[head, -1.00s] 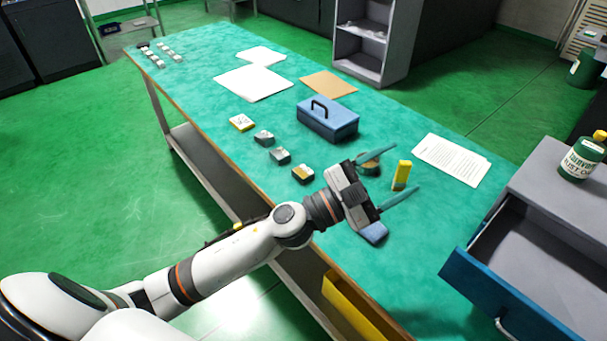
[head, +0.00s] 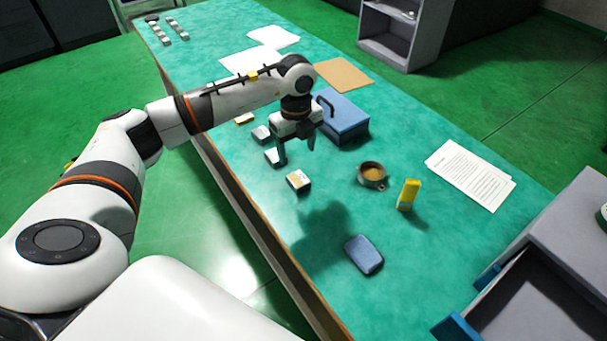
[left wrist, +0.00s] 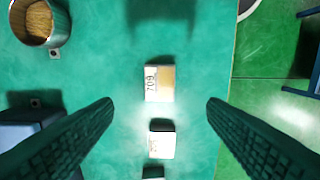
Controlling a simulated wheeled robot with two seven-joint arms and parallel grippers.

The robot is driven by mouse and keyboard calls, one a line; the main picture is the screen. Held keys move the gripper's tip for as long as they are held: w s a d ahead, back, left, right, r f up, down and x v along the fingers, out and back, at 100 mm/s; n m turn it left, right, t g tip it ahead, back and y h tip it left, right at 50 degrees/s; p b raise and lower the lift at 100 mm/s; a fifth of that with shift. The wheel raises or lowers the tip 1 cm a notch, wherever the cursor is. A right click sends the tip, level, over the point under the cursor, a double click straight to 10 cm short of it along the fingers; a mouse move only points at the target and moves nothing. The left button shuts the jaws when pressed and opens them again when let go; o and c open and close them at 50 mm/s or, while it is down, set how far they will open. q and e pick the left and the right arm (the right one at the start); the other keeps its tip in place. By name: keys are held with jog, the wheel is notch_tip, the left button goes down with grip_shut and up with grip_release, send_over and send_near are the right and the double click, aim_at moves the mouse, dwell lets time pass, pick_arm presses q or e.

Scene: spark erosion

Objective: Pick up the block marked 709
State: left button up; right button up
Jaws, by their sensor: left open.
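The block marked 709 (left wrist: 160,83) lies flat in the left wrist view, its top part white with the number and part tan. It is the small block (head: 298,181) nearest the round tin in the head view. My left gripper (head: 297,150) points down above the row of blocks, open and empty. In the left wrist view its two fingers (left wrist: 160,102) stand wide apart on either side of the block, with none touching it. My right gripper is not in view.
Other small blocks (head: 274,157) lie in a row behind it, partly hidden by my arm. A blue toolbox (head: 345,122), a round tin (head: 372,172), a yellow item (head: 408,195) and a blue case (head: 363,255) are on the green table. An open drawer (head: 530,310) is at right.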

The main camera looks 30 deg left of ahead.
aim_at(298, 179)
pick_arm(q)
jog(key=f, duration=0.4)
jog(key=shift+s+d, duration=0.1)
jog(key=shift+s, duration=0.15)
jog(key=shift+w+f, duration=0.15)
jog(key=shift+f, duration=0.15)
notch_tip(298, 179, down, 3)
jog(key=shift+d+r+p, duration=0.1)
jog(key=shift+p, duration=0.7)
notch_tip(298, 179, down, 2)
jog(key=shift+f, duration=0.1)
jog(key=shift+w+f, duration=0.1)
jog(key=c, duration=1.4)
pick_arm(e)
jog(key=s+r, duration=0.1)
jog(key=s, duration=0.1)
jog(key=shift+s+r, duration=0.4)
